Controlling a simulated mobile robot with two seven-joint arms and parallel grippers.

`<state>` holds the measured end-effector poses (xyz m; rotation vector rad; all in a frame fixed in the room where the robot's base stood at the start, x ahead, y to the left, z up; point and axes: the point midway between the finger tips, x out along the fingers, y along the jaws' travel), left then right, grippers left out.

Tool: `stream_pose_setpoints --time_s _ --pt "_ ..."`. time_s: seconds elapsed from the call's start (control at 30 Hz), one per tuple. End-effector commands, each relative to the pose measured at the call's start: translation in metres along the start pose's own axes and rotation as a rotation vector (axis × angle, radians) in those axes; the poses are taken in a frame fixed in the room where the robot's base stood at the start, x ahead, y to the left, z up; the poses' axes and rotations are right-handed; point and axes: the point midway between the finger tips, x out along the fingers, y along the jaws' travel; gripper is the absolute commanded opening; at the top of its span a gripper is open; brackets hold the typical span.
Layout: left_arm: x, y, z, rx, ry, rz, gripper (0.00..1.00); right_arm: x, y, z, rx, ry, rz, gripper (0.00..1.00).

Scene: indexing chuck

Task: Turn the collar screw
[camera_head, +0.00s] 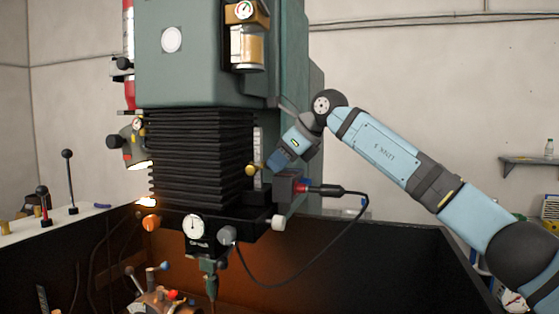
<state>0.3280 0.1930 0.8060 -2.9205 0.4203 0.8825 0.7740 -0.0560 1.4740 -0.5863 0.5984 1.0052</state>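My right gripper (274,166) reaches in from the right, at the right side of the machine's black bellows (202,158). Its fingertips are small and partly lost against the dark parts, so I cannot tell if they are open or shut. A small brass knob (250,171) shows just left of the gripper; I cannot tell if they touch. I cannot pick out the collar screw with certainty. An indexing chuck with coloured handles (163,300) is partly cut off at the bottom edge, below the spindle (209,268). My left gripper is not in view.
The green machine head (205,55) fills the upper middle. Below the bellows is a black block with a dial (193,228) and side knobs. A red connector's black cable (327,249) loops below my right arm. Dark enclosure walls (400,262) stand right. Levers (70,180) stand left.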

Motion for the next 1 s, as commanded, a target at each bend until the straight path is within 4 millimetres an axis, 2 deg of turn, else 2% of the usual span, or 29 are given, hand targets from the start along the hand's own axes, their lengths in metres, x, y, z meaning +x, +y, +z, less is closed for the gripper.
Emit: stream_pose_setpoints --time_s 0.17,0.4,0.53,0.67,1.0 --pt "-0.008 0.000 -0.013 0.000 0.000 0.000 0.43 -0.003 -0.002 0.003 0.042 0.004 0.042 0.00" --pt "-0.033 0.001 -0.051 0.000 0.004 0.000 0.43 -0.005 -0.007 0.006 0.216 0.014 0.218 0.00" --pt "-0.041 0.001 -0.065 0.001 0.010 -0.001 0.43 -0.003 -0.008 0.004 0.298 0.018 0.298 0.00" --pt "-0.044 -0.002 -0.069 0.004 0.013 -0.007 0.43 -0.001 -0.008 0.001 0.341 0.020 0.343 0.00" --pt "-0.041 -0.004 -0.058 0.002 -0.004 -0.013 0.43 0.001 -0.008 -0.001 0.350 0.020 0.353 0.00"
